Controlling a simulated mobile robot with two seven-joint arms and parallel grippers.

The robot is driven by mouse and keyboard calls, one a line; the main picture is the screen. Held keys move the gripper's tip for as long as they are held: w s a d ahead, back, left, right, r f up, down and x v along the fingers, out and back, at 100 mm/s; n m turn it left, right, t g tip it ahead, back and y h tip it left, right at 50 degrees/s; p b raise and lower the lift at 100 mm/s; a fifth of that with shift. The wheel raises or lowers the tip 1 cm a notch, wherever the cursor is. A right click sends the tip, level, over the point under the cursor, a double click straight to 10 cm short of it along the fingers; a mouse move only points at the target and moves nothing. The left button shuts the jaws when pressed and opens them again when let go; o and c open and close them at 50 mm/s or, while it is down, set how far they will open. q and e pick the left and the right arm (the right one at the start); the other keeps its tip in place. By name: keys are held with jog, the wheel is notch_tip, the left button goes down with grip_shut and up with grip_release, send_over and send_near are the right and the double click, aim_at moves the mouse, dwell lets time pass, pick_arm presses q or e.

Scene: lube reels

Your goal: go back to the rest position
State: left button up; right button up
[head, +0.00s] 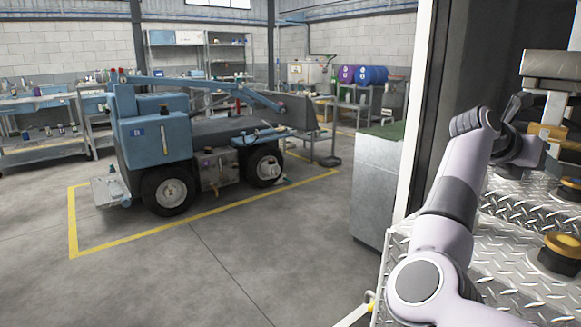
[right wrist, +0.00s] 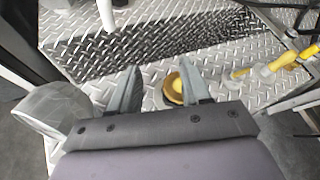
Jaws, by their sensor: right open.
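My right arm reaches in at the right of the head view, over a diamond-plate metal deck (head: 500,255). Its dark gripper (head: 527,125) is partly hidden by the wrist there. In the right wrist view the two fingers of the right gripper (right wrist: 163,82) stand apart with nothing held between them. A yellow round cap (right wrist: 175,88) on the plate shows beyond and between the fingers, close to the right finger. I cannot tell how high the fingers are above the plate. My left gripper is in neither view.
A white-edged dark panel (head: 424,110) and a grey cabinet (head: 375,190) stand left of my right arm. Yellow-handled fittings (right wrist: 265,70) lie to the right in the wrist view. A blue vehicle (head: 160,140) stands within yellow floor lines. The grey floor in front is clear.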

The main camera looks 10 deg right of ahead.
jog(key=a+f+m+t+y, duration=1.1)
jog(key=a+f+m+t, duration=0.9)
jog(key=a+f+m, duration=0.65)
jog(key=s+a+f+n+g+y, duration=0.25)
jog(key=s+a+f+g, duration=0.25)
jog(key=s+f, duration=0.45)
jog(key=s+a+f+n+g+y, duration=0.2)
jog(key=s+a+f+n+g, duration=0.3)
jog(key=s+f, duration=0.45)
jog(key=s+r+p, duration=0.3)
jog(key=r+p, duration=0.8)
jog(key=p, duration=0.1)
jog(key=shift+d+r+p, duration=0.2)
jog(key=shift+r+p, duration=0.05)
jog(key=shift+p, duration=0.1)
